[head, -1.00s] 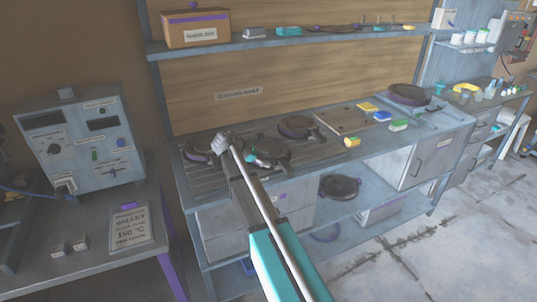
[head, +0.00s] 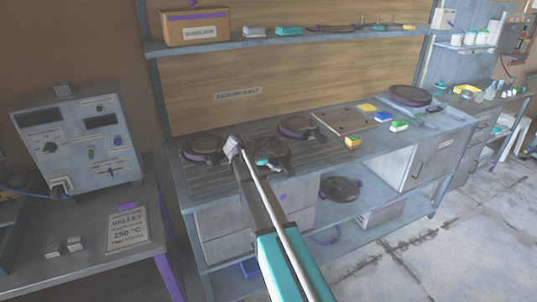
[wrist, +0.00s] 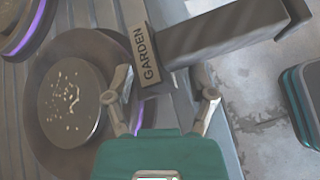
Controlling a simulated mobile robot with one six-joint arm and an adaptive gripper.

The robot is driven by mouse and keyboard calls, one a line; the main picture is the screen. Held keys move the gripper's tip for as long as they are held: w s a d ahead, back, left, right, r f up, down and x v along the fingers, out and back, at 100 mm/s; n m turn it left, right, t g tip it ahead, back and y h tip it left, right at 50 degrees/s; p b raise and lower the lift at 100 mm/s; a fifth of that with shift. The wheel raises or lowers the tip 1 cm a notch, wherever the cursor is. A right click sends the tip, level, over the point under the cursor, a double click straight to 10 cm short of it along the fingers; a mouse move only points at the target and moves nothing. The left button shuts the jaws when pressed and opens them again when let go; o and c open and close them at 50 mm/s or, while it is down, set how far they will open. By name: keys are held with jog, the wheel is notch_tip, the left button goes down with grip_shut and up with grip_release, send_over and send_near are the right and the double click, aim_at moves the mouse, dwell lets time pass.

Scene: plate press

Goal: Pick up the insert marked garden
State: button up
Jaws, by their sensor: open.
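The insert marked GARDEN shows in the wrist view as a dark round plate (wrist: 68,105) with a raised, gold-flecked centre. A pale tag (wrist: 143,55) reading "GARDEN" sits at its right edge, at the base of a thick dark handle (wrist: 220,32) running to the upper right. My gripper (wrist: 166,84) is open, with one finger over the plate's right edge and the other beyond the tag. Whether the fingers touch anything is unclear. In the head view, the gripper (head: 262,160) is partly hidden by my arm, over a dark round insert (head: 280,151) on the slatted bench.
Other dark round inserts lie nearby, one to the left (head: 203,147) and one behind (head: 297,130). A board (head: 342,121) and several coloured blocks lie to the right. A shelf (head: 345,37) runs above. A control box (head: 80,145) stands on the left table.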

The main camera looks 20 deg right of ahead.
grip_shut()
dwell(0.4)
jog(key=shift+r, duration=0.15)
notch_tip(320, 180, up, 3)
jog(key=p, duration=0.3)
jog(key=shift+f, duration=0.2)
jog(key=s+r+p, duration=0.1)
jog(key=r+p, duration=0.1)
jog(key=s+d+r+p, duration=0.1)
jog(key=s+r+p, duration=0.1)
jog(key=s+d+r+p, duration=0.1)
jog(key=r+p, duration=0.1)
jog(key=shift+s+d+r, duration=0.15)
jog(key=shift+r, duration=0.05)
jog(key=s+d+r+p, duration=0.3)
jog(key=s+d+p, duration=0.1)
jog(key=s, duration=0.4)
jog(key=shift+d+r, duration=0.15)
jog(key=shift+r, duration=0.2)
